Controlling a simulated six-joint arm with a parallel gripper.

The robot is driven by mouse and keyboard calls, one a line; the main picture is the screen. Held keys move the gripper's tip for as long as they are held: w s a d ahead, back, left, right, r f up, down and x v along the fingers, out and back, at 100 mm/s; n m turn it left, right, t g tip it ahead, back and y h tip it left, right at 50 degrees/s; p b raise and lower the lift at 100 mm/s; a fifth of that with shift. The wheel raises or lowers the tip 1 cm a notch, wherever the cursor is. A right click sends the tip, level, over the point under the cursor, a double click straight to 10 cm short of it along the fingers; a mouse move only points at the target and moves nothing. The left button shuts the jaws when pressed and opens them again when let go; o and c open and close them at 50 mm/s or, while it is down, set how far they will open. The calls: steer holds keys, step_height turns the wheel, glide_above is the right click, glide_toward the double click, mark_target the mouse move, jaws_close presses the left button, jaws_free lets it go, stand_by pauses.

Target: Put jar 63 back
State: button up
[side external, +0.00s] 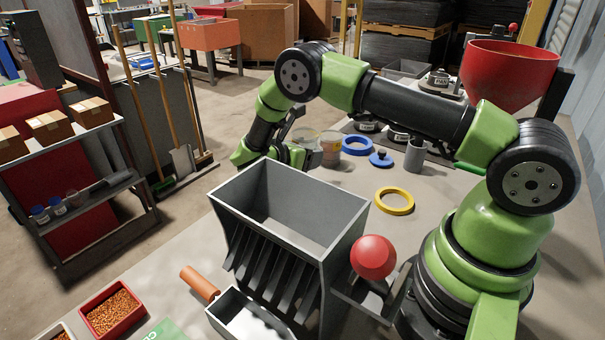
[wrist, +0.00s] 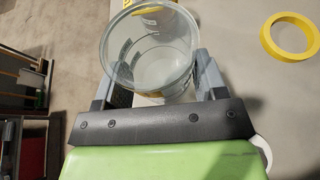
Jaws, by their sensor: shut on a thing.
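My gripper (wrist: 157,80) is shut on a clear jar (wrist: 150,55), with one finger on each side of it. The jar looks open-topped and empty in the wrist view, and its number cannot be read. A second jar with a yellow label (wrist: 155,12) shows just beyond it at the top edge, partly hidden by the held jar. In the side external view my gripper (side external: 298,156) is at the far side of the grey hopper, partly hidden by my arm. A jar (side external: 331,148) shows close to it; I cannot tell there which jar is held.
A yellow ring (side external: 394,201), a blue ring (side external: 357,145), a blue knobbed lid (side external: 381,159) and a grey cup (side external: 415,156) lie on the bench. The grey slotted hopper (side external: 345,215) stands in front. Bench between hopper and yellow ring is clear.

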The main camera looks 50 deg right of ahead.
steer(key=shift+f, duration=2.45)
steer(key=shift+f, duration=0.1)
steer(key=o, duration=1.1)
